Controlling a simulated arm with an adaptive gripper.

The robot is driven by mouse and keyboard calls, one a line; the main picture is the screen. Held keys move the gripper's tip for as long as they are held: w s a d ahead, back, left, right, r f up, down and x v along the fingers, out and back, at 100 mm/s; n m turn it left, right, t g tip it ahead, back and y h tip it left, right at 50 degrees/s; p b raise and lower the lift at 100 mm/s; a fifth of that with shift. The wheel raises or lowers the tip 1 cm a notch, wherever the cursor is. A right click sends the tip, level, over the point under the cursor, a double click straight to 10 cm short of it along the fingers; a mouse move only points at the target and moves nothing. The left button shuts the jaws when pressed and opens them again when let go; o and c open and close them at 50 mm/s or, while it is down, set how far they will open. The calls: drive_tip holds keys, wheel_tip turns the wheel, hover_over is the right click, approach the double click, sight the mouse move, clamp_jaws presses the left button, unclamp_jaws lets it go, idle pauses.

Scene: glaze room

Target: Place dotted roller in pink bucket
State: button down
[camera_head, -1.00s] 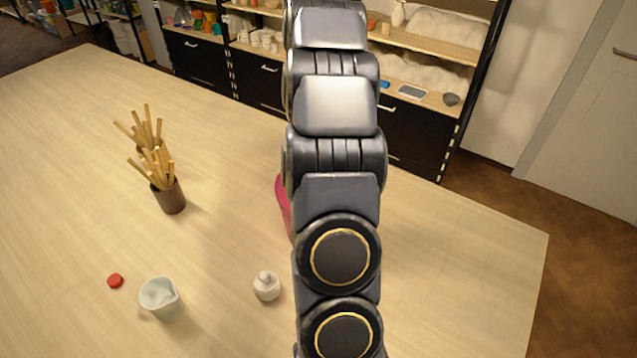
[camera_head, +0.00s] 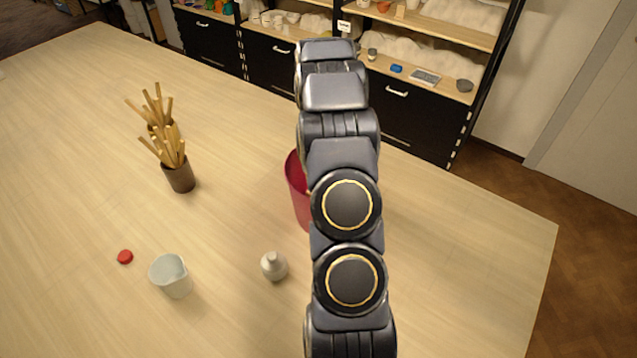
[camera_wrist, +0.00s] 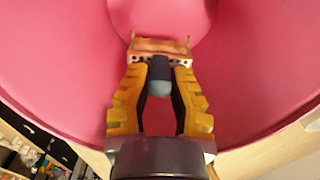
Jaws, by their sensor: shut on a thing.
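The pink bucket (camera_head: 299,195) stands on the table, partly hidden behind my arm in the head view. Its pink inner wall (camera_wrist: 60,60) fills most of the wrist view, with its round floor at the top. My gripper (camera_wrist: 160,66) has yellow-padded fingers and is shut on the dotted roller (camera_wrist: 160,46). The roller shows a tan body, a dotted band and a dark handle part between the fingers. The gripper points into the bucket's mouth. Whether the roller touches the floor or wall, I cannot tell. The head view hides gripper and roller.
Brown pots of wooden sticks (camera_head: 179,177) stand farther left. The table right of my arm is clear. Shelves (camera_head: 420,75) stand behind.

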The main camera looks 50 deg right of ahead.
drive_tip(key=shift+f, duration=1.9)
drive_tip(key=shift+f, duration=0.7)
drive_tip(key=c, duration=1.1)
unclamp_jaws()
